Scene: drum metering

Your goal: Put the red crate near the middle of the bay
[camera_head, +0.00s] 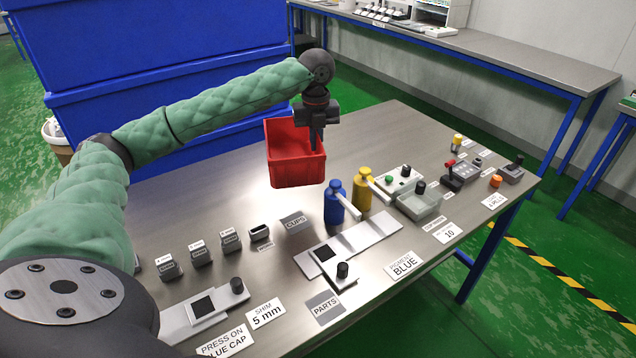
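The red crate (297,170) is an open, empty-looking box at the back of the steel table (400,140). My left gripper (314,146) reaches in from the left and points down at the crate's right rim. It looks shut on that rim, with one dark finger showing inside the wall and the other hidden. The crate is upright and seems a little above the table, though its underside is hidden. The bay is not clearly marked in this view. My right gripper is not in view.
Large blue bins (170,40) stand behind. The tabletop left of the crate is clear.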

